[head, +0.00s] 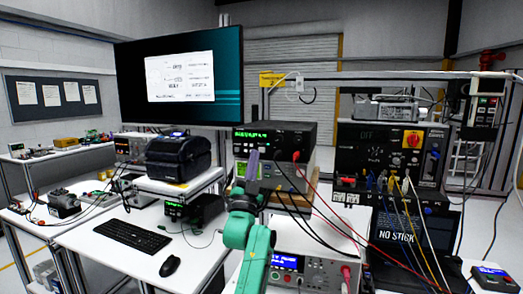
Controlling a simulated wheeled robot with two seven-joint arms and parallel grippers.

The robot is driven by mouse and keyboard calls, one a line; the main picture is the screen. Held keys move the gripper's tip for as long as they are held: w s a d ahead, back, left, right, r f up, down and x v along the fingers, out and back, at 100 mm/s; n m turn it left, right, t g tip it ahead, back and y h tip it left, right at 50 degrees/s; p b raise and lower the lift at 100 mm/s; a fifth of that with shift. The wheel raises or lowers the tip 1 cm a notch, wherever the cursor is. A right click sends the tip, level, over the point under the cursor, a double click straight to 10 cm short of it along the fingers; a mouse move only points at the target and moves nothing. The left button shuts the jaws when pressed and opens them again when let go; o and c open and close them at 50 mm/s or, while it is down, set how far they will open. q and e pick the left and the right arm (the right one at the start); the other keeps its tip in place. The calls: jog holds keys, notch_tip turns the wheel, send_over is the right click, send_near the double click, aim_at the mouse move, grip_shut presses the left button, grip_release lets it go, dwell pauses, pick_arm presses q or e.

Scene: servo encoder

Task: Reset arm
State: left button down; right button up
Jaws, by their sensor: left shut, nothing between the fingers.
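My left gripper (254,156) is raised near the middle of the head view, with its fingers pointing up. The fingers are together and nothing shows between them. It overlaps the front of a stacked black bench instrument (272,133) with a green display; I cannot tell the gap between them. My green arm links come up from the bottom centre below it. My right gripper is not in the view.
A white instrument (288,264) with a blue display stands at the bottom centre. A black panel (385,160) with coloured cables is at right. Red and black leads hang between them. A keyboard (133,236) and mouse (170,265) lie on the left desk below a large monitor (180,78).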

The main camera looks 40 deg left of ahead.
pick_arm(q)
jog(key=s, duration=0.1)
jog(key=s+d, duration=0.1)
jog(key=s, duration=0.1)
jog(key=shift+s, duration=0.15)
